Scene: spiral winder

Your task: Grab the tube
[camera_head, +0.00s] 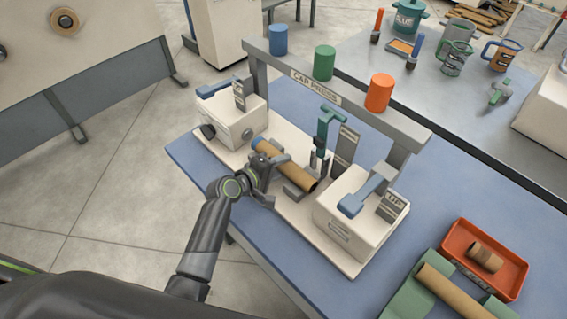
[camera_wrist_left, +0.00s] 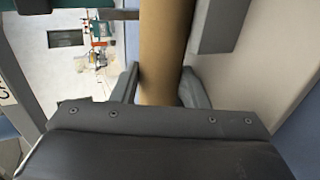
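A brown cardboard tube (camera_head: 297,172) lies in the CAP PRESS fixture, between its two white end blocks. My left gripper (camera_head: 267,163) is at the tube's left part, with its fingers on either side of it. In the left wrist view, the tube (camera_wrist_left: 163,50) runs between the two fingers (camera_wrist_left: 162,88), and both fingers appear to touch its sides. My right gripper is not in view. Another brown tube (camera_head: 452,290) lies on a green holder (camera_head: 408,300) at the lower right.
The left end block (camera_head: 230,120) and right end block (camera_head: 350,222) flank the tube. A grey overhead frame (camera_head: 345,85) carries blue, green and orange cylinders. A green-handled clamp (camera_head: 327,125) stands behind the tube. A red tray (camera_head: 512,268) holds a short tube piece.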

